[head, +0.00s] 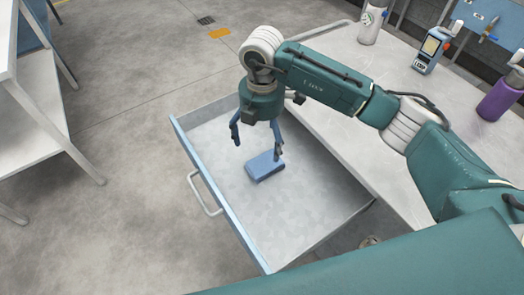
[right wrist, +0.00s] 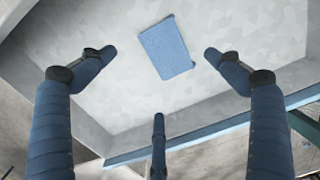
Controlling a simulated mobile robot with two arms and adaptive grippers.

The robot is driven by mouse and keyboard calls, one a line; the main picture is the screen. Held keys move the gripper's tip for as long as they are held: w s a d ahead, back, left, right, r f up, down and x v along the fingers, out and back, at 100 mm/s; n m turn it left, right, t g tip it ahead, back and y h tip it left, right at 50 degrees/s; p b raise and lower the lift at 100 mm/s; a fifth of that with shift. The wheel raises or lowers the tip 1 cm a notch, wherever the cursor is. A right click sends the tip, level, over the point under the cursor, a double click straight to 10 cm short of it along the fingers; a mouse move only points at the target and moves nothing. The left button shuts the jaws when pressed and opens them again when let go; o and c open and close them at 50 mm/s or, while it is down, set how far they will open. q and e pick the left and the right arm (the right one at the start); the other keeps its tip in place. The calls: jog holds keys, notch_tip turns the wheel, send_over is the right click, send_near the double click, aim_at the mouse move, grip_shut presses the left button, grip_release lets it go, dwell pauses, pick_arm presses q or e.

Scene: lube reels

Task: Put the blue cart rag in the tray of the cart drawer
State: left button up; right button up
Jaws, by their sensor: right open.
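The blue cart rag (head: 264,166) is a small folded block lying flat on the floor of the open drawer's tray (head: 300,205). In the right wrist view the rag (right wrist: 166,48) lies on the pale tray floor (right wrist: 120,35), beyond the fingertips. My right gripper (head: 258,148) is over the drawer with its fingers pointing down and spread apart. In the right wrist view its fingers (right wrist: 160,75) are open, with nothing between them. One finger overlaps the rag's edge in the head view; I see no grip on it. My left gripper is not in view.
The drawer's blue front (head: 215,190) with its handle (head: 204,196) faces left. The cart top (head: 365,140) holds a white bottle (head: 371,24), a handheld meter (head: 431,50) and a purple bottle (head: 502,97). A white shelf (head: 30,125) stands at left; the floor between is clear.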

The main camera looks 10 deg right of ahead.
jog(key=shift+r, duration=1.45)
